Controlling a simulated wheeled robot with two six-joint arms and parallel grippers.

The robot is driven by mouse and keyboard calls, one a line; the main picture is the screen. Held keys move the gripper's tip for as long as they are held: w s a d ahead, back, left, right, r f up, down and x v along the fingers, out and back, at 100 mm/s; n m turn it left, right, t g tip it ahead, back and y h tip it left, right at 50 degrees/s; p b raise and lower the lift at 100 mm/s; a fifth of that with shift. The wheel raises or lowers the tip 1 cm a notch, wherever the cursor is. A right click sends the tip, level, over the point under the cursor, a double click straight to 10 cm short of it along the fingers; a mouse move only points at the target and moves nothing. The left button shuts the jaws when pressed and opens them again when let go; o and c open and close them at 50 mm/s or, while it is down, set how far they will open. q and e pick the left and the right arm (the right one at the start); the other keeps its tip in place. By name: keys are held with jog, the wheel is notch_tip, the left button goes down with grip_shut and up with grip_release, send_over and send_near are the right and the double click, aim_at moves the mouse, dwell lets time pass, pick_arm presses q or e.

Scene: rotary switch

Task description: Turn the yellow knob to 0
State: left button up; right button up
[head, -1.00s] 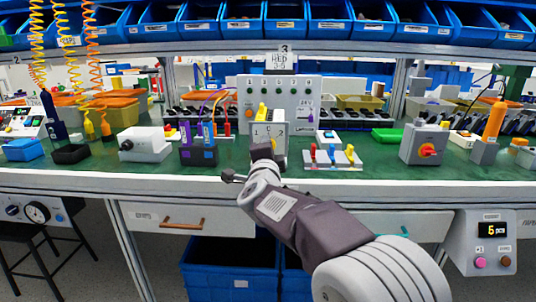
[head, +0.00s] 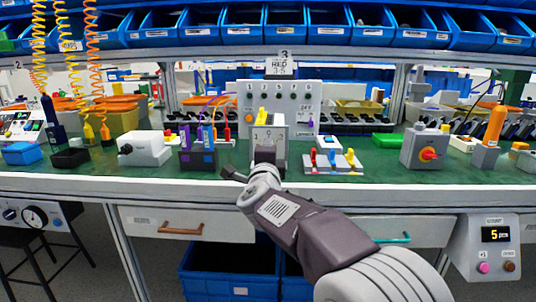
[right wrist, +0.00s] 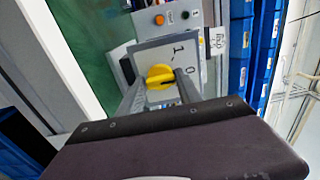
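The yellow knob (right wrist: 160,77) sits on a light plate (right wrist: 165,50) marked 1 and 0 in the right wrist view. Its ridge lies across the gap between my fingers; I cannot tell clearly which mark it points to. My right gripper (right wrist: 159,84) has its fingers apart, one on each side of the knob, very close to it. I cannot tell whether they touch it. In the head view, my right gripper (head: 266,156) covers the knob on the front of the grey switch box (head: 281,147), below the marks 1, 0 and 2. My left gripper is out of view.
A white panel (head: 300,108) with several buttons stands behind the switch box, with a yellow part (head: 262,116) in front of it. A board with coloured levers (head: 333,162) is to the right, and a dark box with purple parts (head: 198,155) to the left.

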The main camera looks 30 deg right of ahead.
jog(key=shift+o, duration=1.2)
jog(key=shift+s+a+r, duration=0.1)
jog(key=shift+s, duration=0.05)
jog(key=p+v, duration=0.3)
jog(key=v, duration=0.5)
jog(key=shift+s+a, duration=0.25)
jog(key=shift+s, duration=0.05)
